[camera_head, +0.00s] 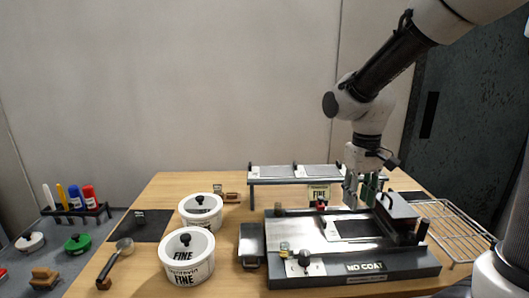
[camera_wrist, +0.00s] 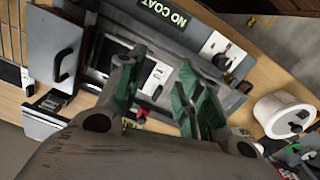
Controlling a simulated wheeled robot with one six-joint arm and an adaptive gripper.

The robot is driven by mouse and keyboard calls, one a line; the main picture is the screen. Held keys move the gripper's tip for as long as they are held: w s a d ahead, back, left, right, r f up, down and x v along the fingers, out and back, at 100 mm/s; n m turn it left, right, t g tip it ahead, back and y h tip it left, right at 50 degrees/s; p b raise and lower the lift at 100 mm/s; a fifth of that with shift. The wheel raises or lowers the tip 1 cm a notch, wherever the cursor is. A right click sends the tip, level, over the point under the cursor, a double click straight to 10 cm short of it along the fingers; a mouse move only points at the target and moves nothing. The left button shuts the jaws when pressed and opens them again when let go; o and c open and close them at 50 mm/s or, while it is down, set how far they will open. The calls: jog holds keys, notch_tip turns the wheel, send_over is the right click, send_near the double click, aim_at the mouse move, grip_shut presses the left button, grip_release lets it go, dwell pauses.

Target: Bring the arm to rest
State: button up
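My gripper (camera_head: 361,190) hangs from my arm at the right of the head view, pointing down above the back part of the grey "NO COAT" machine (camera_head: 368,268). In the wrist view my gripper (camera_wrist: 158,72) shows two fingers with green pads, spread apart with nothing between them. The machine (camera_wrist: 182,32) lies beyond the fingertips, with its pale window panel visible between them. The fingers look clear of the machine, but the exact height above it is hard to tell.
A raised rack (camera_head: 270,181) stands behind the machine. A wire rack (camera_head: 452,232) lies at right. Two white "FINE" tubs (camera_head: 187,272) stand left of the machine, with a scoop (camera_head: 119,250) beside them. A marker holder (camera_head: 76,212) is on the grey surface at far left.

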jog(key=s+d+r+m+t, duration=0.1)
jog(key=s+d+r+t, duration=0.1)
jog(key=s+d+r, duration=0.3)
jog(key=s+d+r+m+t, duration=0.1)
jog(key=s+d+r, duration=0.3)
jog(key=s, duration=0.6)
jog(key=shift+s+d+r+t, duration=0.3)
jog(key=shift+d+t, duration=0.25)
jog(key=shift+t, duration=0.25)
